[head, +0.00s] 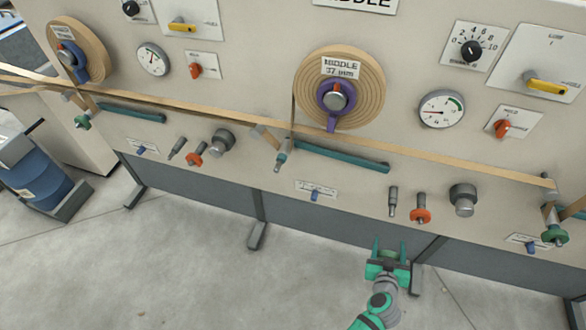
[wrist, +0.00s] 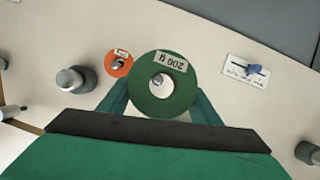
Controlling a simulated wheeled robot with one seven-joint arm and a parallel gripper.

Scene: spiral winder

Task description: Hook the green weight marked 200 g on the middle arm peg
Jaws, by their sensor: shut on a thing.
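The green weight (wrist: 181,98) is a round disc with a label reading 200 g, upside down in the wrist view. My gripper (wrist: 163,97) is shut on it, one finger at each side. A metal stub shows at its centre; I cannot tell whether this is its own hub or a peg behind. In the head view my gripper (head: 389,246) is low in front of the panel, below the bare grey peg (head: 393,200). The weight is hard to make out there. The middle arm peg (head: 280,161) sticks out at the left of the teal middle bar (head: 343,158), up and left of my gripper, with no disc visible.
An orange weight (head: 420,215) and a grey weight (head: 463,200) sit on the panel right of the bare peg. A paper web (head: 420,152) runs across above. A label plate with a blue knob (head: 316,193) lies left. The floor before the panel is clear.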

